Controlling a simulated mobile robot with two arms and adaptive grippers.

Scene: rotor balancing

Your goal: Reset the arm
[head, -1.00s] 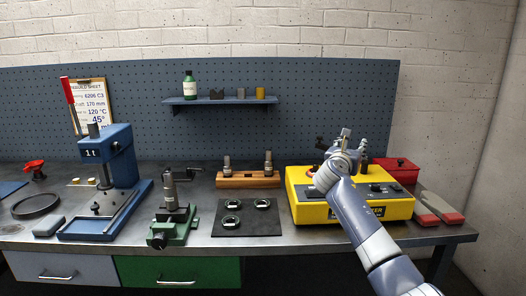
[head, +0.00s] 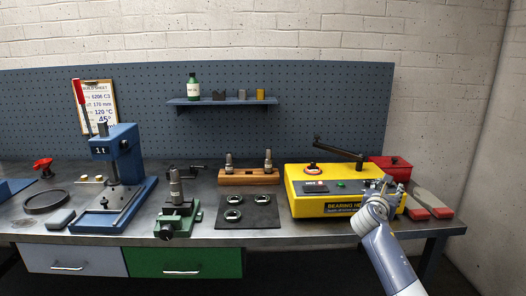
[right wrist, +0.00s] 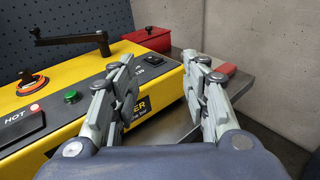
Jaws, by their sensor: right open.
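My right arm enters the head view from the lower right. Its gripper (head: 385,184) is at the front right corner of the yellow bearing heater (head: 330,206), above the bench's front edge. In the right wrist view the gripper's two fingers (right wrist: 158,95) are spread apart with nothing between them. The heater's dark swing arm (head: 338,150) is raised clear of the top and points left from its pivot; it also shows in the right wrist view (right wrist: 72,40). A ring with an orange-red part (right wrist: 32,83) sits on the heater's left side. My left gripper is not in view.
A red box (head: 392,168) stands behind the heater, and grey-and-red blocks (head: 432,203) lie to its right. A dark mat (head: 262,219) with three rings, a green vise (head: 176,217) and a blue press (head: 118,170) stand to the left. The space before the bench is free.

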